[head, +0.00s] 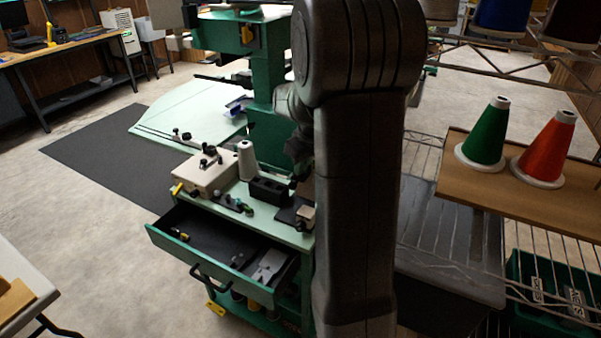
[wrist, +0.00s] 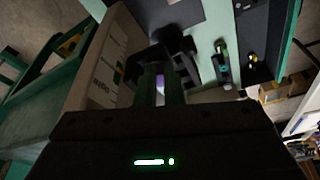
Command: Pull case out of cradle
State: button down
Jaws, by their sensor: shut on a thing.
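In the wrist view my gripper (wrist: 161,88) has its two dark fingers closed on a small silvery thing with a purple patch (wrist: 160,84), seemingly the case. Most of it is hidden between the fingers. A black bracket-like part (wrist: 174,48), possibly the cradle, is just beyond the fingertips. I cannot tell whether the case is still seated in it or apart. In the head view my arm hides most of the gripper and its grasp.
A beige box (wrist: 95,82) stands close to the left of the fingers. In the head view, a white cone (head: 246,160) and black block (head: 268,189) stand on the green cart top. Its drawer (head: 190,252) is open below. Thread cones stand on a shelf (head: 540,190) at right.

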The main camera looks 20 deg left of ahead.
jog(key=shift+a, duration=0.1)
jog(key=shift+r+p, duration=1.2)
jog(key=shift+r, duration=0.55)
jog(key=shift+w+r, duration=0.1)
jog(key=shift+r, duration=0.05)
jog(key=shift+a+r+p, duration=0.15)
jog(key=shift+r+p, duration=0.65)
jog(key=shift+r, duration=0.05)
jog(key=shift+r+p, duration=0.4)
jog(key=shift+r, duration=0.1)
notch_tip(320, 180, up, 4)
jog(key=p, duration=0.3)
jog(key=shift+f, duration=0.1)
